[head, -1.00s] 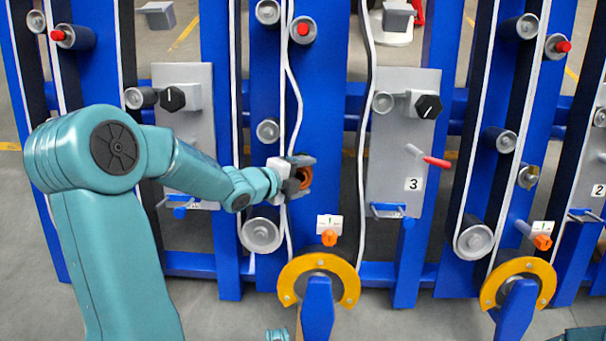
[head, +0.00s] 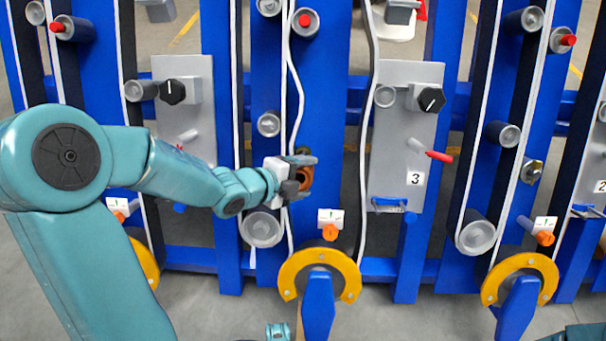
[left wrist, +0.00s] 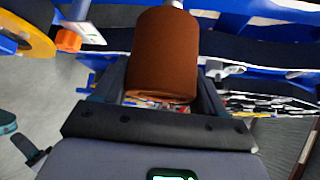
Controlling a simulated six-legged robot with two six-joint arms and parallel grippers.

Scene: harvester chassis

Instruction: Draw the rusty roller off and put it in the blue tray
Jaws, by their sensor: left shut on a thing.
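The rusty roller (left wrist: 163,58) is a brown cylinder between the two fingers of my left gripper (left wrist: 160,98) in the left wrist view. A pale shaft shows at its far end; I cannot tell how far the roller sits on it. In the head view my left gripper (head: 306,176) is shut on the roller (head: 304,179) in front of a blue upright, and the fingers hide most of it. My right gripper is not in view. I see no blue tray in these frames.
A yellow arc guard (head: 346,268) and an orange knob (head: 330,232) with a white tag sit below the gripper. A white cord (head: 297,95) runs down close behind it. Grey panel 3 (head: 412,125) with a red-tipped lever (head: 438,156) stands to the right.

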